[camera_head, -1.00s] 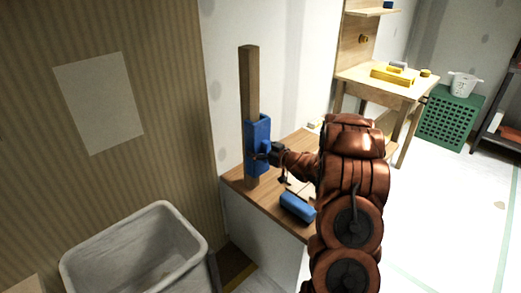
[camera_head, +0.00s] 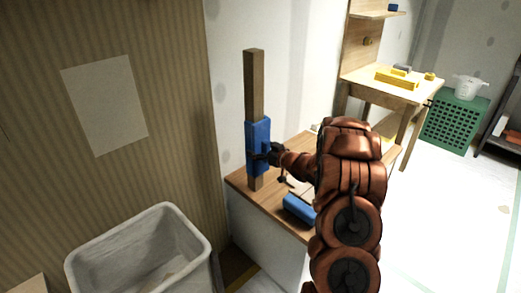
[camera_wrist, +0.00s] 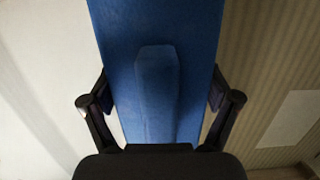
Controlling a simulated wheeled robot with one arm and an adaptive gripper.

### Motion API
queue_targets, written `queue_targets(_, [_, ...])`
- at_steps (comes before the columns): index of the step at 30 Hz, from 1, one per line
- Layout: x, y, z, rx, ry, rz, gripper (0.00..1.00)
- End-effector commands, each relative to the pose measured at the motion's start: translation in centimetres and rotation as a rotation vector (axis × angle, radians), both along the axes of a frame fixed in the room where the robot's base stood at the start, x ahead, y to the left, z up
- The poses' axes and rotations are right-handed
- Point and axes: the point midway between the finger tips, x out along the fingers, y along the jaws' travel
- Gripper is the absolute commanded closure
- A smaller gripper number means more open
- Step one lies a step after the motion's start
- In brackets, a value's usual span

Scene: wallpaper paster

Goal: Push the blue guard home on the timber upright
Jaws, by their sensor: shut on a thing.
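The blue guard (camera_head: 258,135) sits on the lower part of the timber upright (camera_head: 254,85), with bare timber above it and a short length below. The upright stands on the wooden top of a low cabinet. My gripper (camera_head: 268,154) is shut on the guard from its right side. In the wrist view the blue guard (camera_wrist: 160,30) fills the middle, with a raised rib down its face. The fingers of my gripper (camera_wrist: 160,95) lie along its two side edges. Whether the guard is fully seated against the timber cannot be told.
Another blue piece (camera_head: 299,209) lies on the cabinet top (camera_head: 243,182) below my arm. A grey bin (camera_head: 140,250) stands at the lower left. A wooden table (camera_head: 385,90) with yellow things and a green crate (camera_head: 453,120) are at the back right.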

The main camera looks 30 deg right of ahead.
Motion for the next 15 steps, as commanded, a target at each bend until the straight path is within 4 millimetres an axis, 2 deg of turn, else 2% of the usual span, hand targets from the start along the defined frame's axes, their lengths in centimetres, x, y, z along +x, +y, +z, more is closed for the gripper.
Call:
queue_targets(5, [0.38, 0.16, 0.02, 0.000, 0.000, 0.001, 0.47])
queue_targets(6, [0.39, 0.16, -0.01, 0.000, 0.000, 0.001, 0.10])
queue_targets(9, [0.36, 0.15, -0.04, 0.001, 0.000, 0.001, 0.00])
queue_targets(15, [0.34, 0.13, -0.06, 0.000, 0.001, 0.001, 0.00])
